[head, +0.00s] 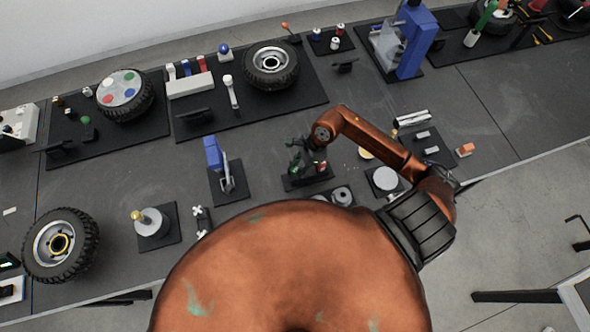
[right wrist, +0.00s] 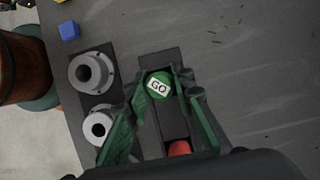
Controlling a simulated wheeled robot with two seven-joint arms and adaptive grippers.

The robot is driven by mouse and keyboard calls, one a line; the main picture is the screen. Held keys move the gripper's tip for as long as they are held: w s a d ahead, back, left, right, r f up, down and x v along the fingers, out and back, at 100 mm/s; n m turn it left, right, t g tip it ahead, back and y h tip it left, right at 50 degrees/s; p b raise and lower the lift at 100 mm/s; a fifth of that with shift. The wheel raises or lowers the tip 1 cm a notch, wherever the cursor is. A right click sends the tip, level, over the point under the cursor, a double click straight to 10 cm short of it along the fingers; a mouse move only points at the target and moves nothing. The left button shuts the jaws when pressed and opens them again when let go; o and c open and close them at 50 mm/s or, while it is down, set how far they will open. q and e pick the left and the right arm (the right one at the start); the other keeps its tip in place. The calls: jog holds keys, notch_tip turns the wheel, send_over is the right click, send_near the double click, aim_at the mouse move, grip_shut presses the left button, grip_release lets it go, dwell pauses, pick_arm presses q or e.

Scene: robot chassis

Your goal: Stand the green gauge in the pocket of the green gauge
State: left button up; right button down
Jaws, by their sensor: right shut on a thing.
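The green gauge (right wrist: 159,85) has a round green end with a white label reading "GO". In the right wrist view it is between the fingers of my right gripper (right wrist: 160,92), which is shut on it. In the head view my right gripper (head: 308,163) is low over a small dark holder (head: 307,181); this holder also shows in the right wrist view (right wrist: 158,56) beneath the gauge. A red round end (right wrist: 180,148) shows nearer the wrist. The green gauge's pocket is hidden, so I cannot tell whether the gauge is in it. My left gripper is not in view.
Two grey flanged cylinders (right wrist: 92,73) (right wrist: 99,127) stand left of the holder in the right wrist view, with a blue cube (right wrist: 69,31) beyond. A blue-handled fixture (head: 226,172) stands left of the holder in the head view. The bench right of the holder is bare in the wrist view.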

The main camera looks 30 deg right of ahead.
jog(key=shift+f, duration=0.15)
jog(key=c, duration=1.6)
grip_release()
jog(key=shift+o, duration=0.3)
jog(key=o, duration=0.5)
jog(key=shift+r+p, duration=2.45)
jog(key=shift+r, duration=2.1)
